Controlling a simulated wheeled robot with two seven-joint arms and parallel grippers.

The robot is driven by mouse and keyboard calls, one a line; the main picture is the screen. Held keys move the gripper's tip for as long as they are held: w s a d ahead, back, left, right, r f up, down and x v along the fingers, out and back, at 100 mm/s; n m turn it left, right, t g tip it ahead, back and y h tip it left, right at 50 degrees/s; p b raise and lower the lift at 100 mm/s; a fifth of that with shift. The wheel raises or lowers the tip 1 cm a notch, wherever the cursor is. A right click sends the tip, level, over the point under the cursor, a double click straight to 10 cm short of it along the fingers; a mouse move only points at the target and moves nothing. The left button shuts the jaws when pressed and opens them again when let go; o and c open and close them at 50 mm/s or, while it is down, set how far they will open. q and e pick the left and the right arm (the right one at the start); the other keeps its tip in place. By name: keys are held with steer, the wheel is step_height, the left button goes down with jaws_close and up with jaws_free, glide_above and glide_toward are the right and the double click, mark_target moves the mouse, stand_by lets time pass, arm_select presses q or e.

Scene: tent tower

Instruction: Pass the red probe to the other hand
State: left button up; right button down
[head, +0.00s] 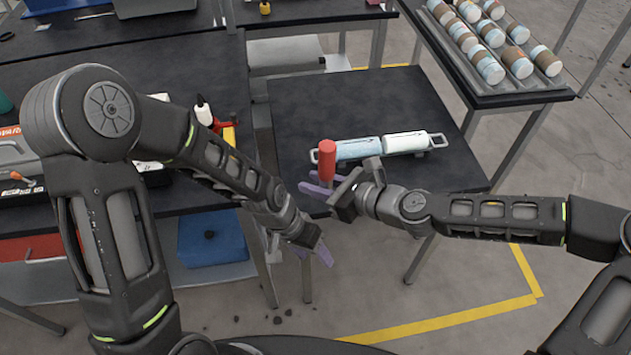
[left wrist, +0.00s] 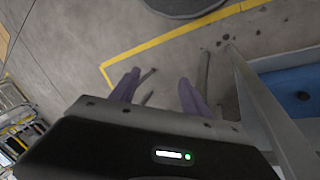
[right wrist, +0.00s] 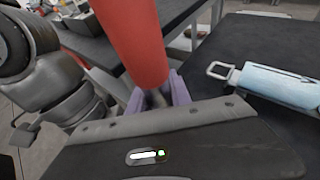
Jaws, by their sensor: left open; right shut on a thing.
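The red probe (head: 327,158) stands roughly upright in my right gripper (head: 318,190), which is shut on its lower part. In the right wrist view the red probe (right wrist: 132,38) rises between the purple fingers (right wrist: 158,92). My left gripper (head: 318,253) is lower in the head view, open and empty, pointing down toward the floor, apart from the probe. In the left wrist view its two purple fingers (left wrist: 158,92) are spread with only floor between them.
A dark table (head: 300,95) behind my right gripper holds a light blue and white cylinder pair (head: 358,149) in a handled frame. A rack of cylinders (head: 463,60) stands at the back right. A left bench (head: 190,193) with a blue box (head: 211,247) below is near my left arm.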

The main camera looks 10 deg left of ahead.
arm_select(q)
steer(key=s+f+n, duration=0.5)
steer(key=s+f, duration=0.5)
steer(key=f, duration=0.2)
steer(key=shift+s+f, duration=0.15)
steer(key=shift+s, duration=0.05)
